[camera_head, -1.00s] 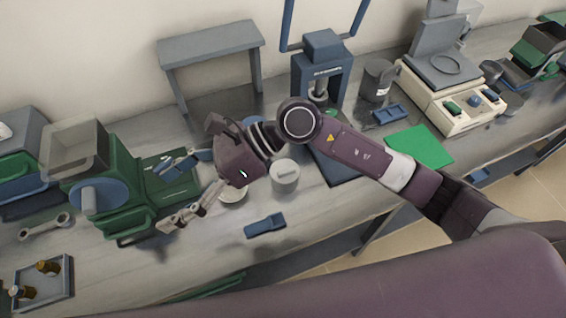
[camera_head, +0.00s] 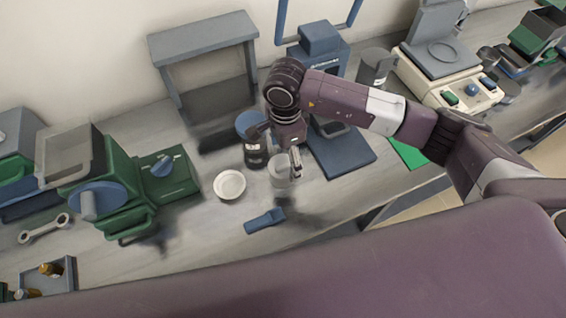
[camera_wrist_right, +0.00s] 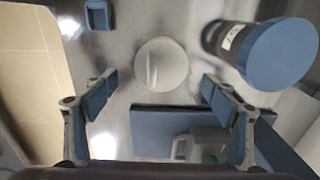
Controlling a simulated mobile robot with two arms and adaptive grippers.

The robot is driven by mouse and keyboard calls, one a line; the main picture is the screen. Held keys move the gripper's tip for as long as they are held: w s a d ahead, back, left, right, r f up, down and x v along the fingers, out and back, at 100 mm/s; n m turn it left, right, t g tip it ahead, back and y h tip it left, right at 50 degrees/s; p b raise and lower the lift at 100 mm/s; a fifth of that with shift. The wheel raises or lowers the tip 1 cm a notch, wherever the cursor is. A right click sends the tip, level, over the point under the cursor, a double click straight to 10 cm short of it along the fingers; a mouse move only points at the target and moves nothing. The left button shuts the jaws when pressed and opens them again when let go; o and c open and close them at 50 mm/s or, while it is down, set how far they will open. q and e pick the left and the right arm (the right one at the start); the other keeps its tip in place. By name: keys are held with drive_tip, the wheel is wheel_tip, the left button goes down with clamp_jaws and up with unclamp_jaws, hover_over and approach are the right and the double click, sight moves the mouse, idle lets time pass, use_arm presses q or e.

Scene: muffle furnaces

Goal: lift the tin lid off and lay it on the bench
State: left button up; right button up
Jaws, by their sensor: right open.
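The grey tin (camera_head: 279,174) stands upright on the bench, partly hidden by my right gripper (camera_head: 292,163) in the head view. Its round pale lid (camera_wrist_right: 162,65), with a raised bar handle across it, is on top and seen from above in the right wrist view. My right gripper (camera_wrist_right: 160,82) points down over the tin. Its two blue-padded fingers are spread wide on the left and right of the lid, with visible gaps, and hold nothing. My left gripper is not in view.
A blue-topped jar (camera_head: 250,125) stands close behind the tin. A white dish (camera_head: 229,186) is to its left, a small blue object (camera_head: 265,221) in front, and a press with a blue base (camera_head: 346,158) to its right. Bare bench (camera_head: 190,225) lies front left.

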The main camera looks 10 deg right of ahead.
sight(284, 162)
drive_tip(key=shift+a+f+p, duration=0.15)
drive_tip(key=shift+f+p, duration=0.25)
drive_tip(key=shift+f, duration=1.2)
drive_tip(key=c, duration=1.1)
drive_tip(key=shift+c, duration=0.2)
drive_tip(key=shift+r, duration=0.15)
